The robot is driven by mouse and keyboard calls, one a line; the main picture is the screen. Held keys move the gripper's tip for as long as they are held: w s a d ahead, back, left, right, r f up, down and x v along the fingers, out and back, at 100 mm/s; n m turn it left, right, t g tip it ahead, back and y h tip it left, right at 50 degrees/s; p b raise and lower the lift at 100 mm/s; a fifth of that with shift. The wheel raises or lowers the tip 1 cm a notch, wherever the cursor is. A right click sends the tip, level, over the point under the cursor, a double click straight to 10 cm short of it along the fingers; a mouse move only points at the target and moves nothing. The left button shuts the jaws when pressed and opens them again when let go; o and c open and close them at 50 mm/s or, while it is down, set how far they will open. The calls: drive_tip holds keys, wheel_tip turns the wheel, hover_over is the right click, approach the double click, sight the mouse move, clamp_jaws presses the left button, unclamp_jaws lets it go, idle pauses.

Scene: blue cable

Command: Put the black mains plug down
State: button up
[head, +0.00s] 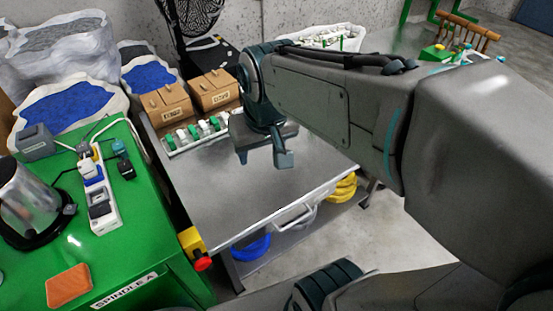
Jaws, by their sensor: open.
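My gripper (264,158) is open above the grey metal worktop (235,195), with nothing visible between its fingers. A small black block (126,170), possibly the black mains plug, lies on the green bench (150,235) beside the white power strip (104,220), left of my gripper and well apart from it. A dark grey plug-like piece (99,210) sits on the strip, and a blue one (93,180) is further up it. I cannot tell for certain which dark piece is the mains plug. My wrist hides part of the worktop behind the gripper.
Two brown boxes (166,105) and a tray of green and white pieces (196,133) stand at the worktop's back. A red and yellow stop button (196,250) sits at the green bench's corner. Blue cable (250,248) and yellow coils (343,188) lie below. The worktop's front is clear.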

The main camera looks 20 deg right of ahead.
drive_tip(key=s+d+f, duration=0.2)
drive_tip(key=s, duration=0.3)
drive_tip(key=shift+d+f, duration=0.25)
drive_tip(key=shift+f, duration=0.1)
